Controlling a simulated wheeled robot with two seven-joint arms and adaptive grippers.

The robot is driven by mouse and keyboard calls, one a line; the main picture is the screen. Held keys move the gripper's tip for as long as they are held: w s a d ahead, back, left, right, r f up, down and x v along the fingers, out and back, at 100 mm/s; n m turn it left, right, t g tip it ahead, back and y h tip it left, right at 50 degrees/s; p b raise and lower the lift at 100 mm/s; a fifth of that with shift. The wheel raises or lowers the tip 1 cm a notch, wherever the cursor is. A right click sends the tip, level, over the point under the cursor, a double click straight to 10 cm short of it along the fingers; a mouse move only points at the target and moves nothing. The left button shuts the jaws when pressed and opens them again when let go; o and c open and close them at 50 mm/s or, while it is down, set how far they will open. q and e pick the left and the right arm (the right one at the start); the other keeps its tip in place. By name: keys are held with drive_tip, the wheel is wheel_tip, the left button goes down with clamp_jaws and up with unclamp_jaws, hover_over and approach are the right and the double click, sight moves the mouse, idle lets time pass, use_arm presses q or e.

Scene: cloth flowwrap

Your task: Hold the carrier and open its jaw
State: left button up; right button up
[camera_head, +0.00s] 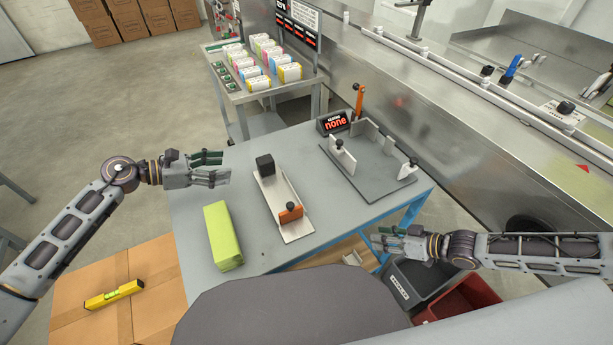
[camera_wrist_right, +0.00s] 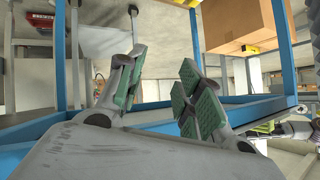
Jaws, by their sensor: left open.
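The carrier (camera_head: 284,217) is a pale flat plate lying on the grey table. It has a black block (camera_head: 265,166) at its far end and an orange jaw piece (camera_head: 290,213) with a black knob near its front end. I cannot tell from here whether the jaw is open. My left gripper (camera_head: 226,168) is open and empty, left of the carrier and apart from it. My right gripper (camera_head: 378,241) is off the table's front right edge, apart from the carrier. In the right wrist view its green-padded fingers (camera_wrist_right: 160,85) are spread with nothing between them.
A lime-green block (camera_head: 223,236) lies left of the carrier. A cart (camera_head: 244,94) with colored packs stands behind. A black bin (camera_head: 408,287) is below my right gripper.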

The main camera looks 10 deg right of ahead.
drive_tip(key=s+a+r+n+y, duration=0.2)
drive_tip(key=s+r+y, duration=0.1)
drive_tip(key=r, duration=0.5)
drive_tip(key=s+a+r+n+y, duration=0.1)
drive_tip(key=s+r+n+y, duration=0.15)
drive_tip(key=r, duration=0.45)
drive_tip(key=s+a+r+n+g+y, duration=0.1)
drive_tip(key=s+a+r+n+g, duration=0.55)
drive_tip(key=n, duration=0.65)
drive_tip(key=s+a+r+n+g+y, duration=0.1)
drive_tip(key=s+a+r+n+g, duration=0.2)
drive_tip(key=a+r+n+g, duration=0.6)
drive_tip(key=w+a+f+n+t+h, duration=0.1)
drive_tip(key=w+n+t+h, duration=0.3)
drive_tip(key=w+n, duration=0.5)
drive_tip(key=w+a+f+n+t+h, duration=0.1)
drive_tip(key=w+a+n+t+h, duration=0.2)
drive_tip(key=w+n, duration=0.7)
drive_tip(key=shift+a+f+t+h, duration=0.25)
drive_tip(key=shift+t+h, duration=0.9)
drive_tip(key=shift+h, duration=1.2)
